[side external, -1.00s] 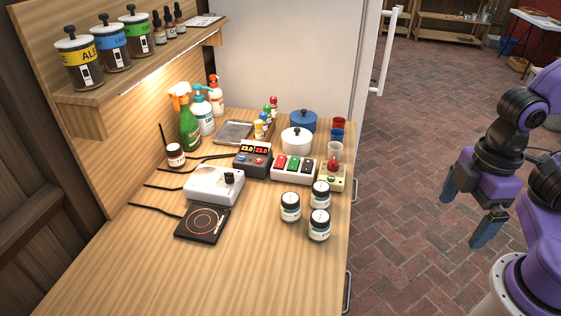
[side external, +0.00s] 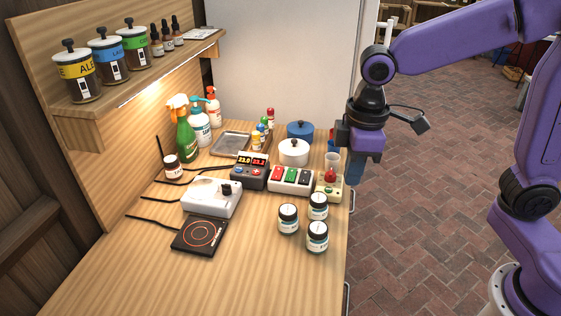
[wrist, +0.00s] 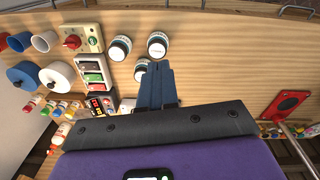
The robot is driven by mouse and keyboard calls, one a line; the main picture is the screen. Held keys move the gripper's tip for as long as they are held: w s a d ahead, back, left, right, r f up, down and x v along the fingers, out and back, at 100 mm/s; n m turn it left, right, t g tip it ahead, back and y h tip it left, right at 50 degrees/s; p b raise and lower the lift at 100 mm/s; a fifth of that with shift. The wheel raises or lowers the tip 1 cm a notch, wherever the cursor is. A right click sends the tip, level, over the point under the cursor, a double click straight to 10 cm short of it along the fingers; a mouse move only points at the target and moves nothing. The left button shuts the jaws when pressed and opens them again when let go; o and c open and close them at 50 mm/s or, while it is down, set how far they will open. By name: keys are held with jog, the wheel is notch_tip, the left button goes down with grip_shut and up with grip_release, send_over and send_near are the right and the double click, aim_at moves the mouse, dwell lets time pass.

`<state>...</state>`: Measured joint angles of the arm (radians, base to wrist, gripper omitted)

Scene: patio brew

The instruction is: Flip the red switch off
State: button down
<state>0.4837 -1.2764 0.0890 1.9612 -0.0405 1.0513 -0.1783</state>
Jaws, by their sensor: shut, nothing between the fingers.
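A white switch box (side external: 291,181) with several rocker switches sits on the table. Its red switch (side external: 279,174) is at the left end, next to the dark controller. In the wrist view the box is left of my fingers, with the red switch (wrist: 96,88) at its lower end. Which way the switch is tipped is too small to tell. My gripper (side external: 356,178) points down near the table's right edge, to the right of the box and apart from it. Its blue fingers (wrist: 157,68) are shut together and empty in the wrist view.
A beige box with a red knob (side external: 331,177) stands between the switch box and my gripper. Jars (side external: 317,237) stand in front. The table's front (side external: 200,290) is clear.

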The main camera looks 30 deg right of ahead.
jog(key=w+a+m, duration=0.1)
jog(key=w+a, duration=0.2)
jog(key=w, duration=1.3)
jog(key=m+h, duration=0.1)
send_over(281, 169)
jog(key=s+a, duration=0.1)
jog(key=a, duration=0.1)
jog(key=shift+s+d+f, duration=0.1)
jog(key=shift+d+f, duration=0.05)
jog(key=shift+f, duration=0.55)
jog(key=shift+s+d+f, duration=0.1)
jog(key=shift+f, duration=0.55)
jog(key=f, duration=0.9)
jog(key=w+d+f, duration=0.1)
jog(key=f, duration=0.4)
jog(key=shift+w+d, duration=0.1)
